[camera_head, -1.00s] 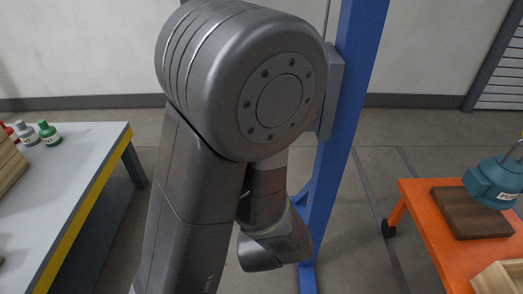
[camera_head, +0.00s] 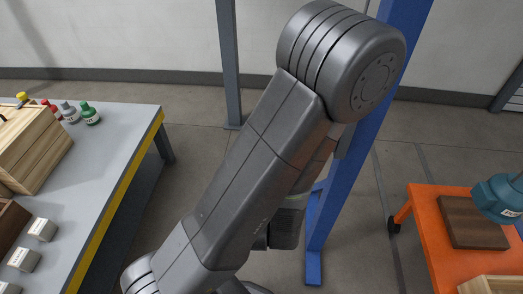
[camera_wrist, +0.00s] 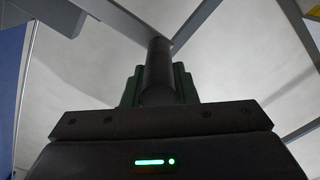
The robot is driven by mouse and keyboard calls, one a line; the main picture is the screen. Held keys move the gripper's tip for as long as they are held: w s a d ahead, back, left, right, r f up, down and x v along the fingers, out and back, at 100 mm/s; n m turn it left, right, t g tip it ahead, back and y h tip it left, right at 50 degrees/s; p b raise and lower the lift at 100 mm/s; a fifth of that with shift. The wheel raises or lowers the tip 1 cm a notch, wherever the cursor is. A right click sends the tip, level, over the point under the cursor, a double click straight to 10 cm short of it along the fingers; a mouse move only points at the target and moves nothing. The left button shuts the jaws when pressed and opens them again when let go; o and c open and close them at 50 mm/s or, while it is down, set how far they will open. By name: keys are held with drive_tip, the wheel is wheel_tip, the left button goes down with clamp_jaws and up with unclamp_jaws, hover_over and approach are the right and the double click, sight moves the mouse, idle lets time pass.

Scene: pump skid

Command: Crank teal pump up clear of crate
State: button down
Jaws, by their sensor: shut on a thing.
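The teal pump (camera_head: 498,198) is at the right edge of the head view, partly cut off, over or beside the brown board on the orange cart. I cannot tell how high it hangs. A pale wooden crate (camera_head: 490,284) shows only its top edge at the bottom right, nearer than the pump. In the wrist view, my gripper (camera_wrist: 158,88) is shut on a dark upright cylinder, the crank handle (camera_wrist: 158,66), with green finger parts on both sides. In the head view my arm hides the gripper and crank.
The orange cart (camera_head: 425,215) carries a brown board (camera_head: 470,224). A blue post (camera_head: 350,180) stands behind my arm. The grey bench (camera_head: 110,145) at the left holds a wooden box (camera_head: 35,160), small bottles and pale blocks. Open floor lies between bench and post.

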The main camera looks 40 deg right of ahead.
drive_tip(key=shift+s+d+r+p, duration=0.1)
drive_tip(key=shift+d+r+p, duration=0.05)
drive_tip(key=shift+r+p, duration=0.4)
drive_tip(key=shift+s+d+r+p, duration=0.15)
drive_tip(key=shift+r+p, duration=0.2)
drive_tip(key=shift+r, duration=0.3)
drive_tip(key=c, duration=1.3)
unclamp_jaws()
drive_tip(key=shift+s+d, duration=0.1)
drive_tip(key=shift+c, duration=0.2)
drive_tip(key=shift+o, duration=0.9)
drive_tip(key=shift+s+d+f, duration=0.1)
drive_tip(key=shift+s+d, duration=0.05)
drive_tip(key=shift+s, duration=0.1)
drive_tip(key=shift+w, duration=0.15)
drive_tip(key=shift+a, duration=0.2)
